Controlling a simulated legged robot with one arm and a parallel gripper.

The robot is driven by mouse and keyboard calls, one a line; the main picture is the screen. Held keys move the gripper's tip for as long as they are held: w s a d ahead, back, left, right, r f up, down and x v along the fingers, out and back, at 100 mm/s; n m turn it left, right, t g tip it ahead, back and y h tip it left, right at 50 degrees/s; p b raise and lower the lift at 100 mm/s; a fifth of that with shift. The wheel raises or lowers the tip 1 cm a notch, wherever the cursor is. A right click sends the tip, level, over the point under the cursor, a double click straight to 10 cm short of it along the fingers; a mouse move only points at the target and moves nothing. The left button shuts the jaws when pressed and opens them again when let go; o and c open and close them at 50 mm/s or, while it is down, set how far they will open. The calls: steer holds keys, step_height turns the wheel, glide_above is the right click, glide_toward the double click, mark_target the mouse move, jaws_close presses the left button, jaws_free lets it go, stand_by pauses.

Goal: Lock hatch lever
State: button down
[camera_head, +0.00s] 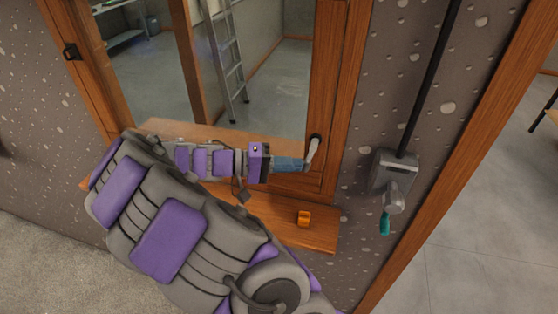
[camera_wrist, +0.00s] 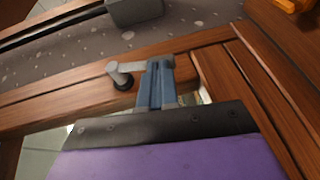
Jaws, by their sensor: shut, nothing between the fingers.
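The hatch lever (camera_head: 313,151) is a pale handle on a dark round base, on the right stile of the wooden hatch frame (camera_head: 325,90). In the wrist view the lever (camera_wrist: 122,72) lies left of the fingers, its arm running toward them. My gripper (camera_head: 302,163) is shut with nothing held, its blue fingers right at the lever. In the wrist view the fingertips (camera_wrist: 160,64) overlap the lever's end; I cannot tell whether they touch it. The lever stands tilted, near upright, in the head view.
A grey wall box (camera_head: 391,174) with a teal-tipped handle (camera_head: 385,222) sits to the right on the speckled wall. A small orange object (camera_head: 304,218) rests on the wooden sill (camera_head: 270,215) below. A ladder (camera_head: 225,60) stands behind the hatch.

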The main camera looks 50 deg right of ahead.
steer(key=shift+s+d+f+n+g+h+b, duration=0.25)
steer(key=shift+s+f+n+g+h+b, duration=0.15)
steer(key=shift+g+h, duration=0.3)
steer(key=shift+s, duration=0.1)
steer(key=v, duration=1.4)
steer(key=shift+w+d+r+p, duration=0.2)
steer(key=shift+w+d+p, duration=0.05)
steer(key=shift+w+p, duration=0.15)
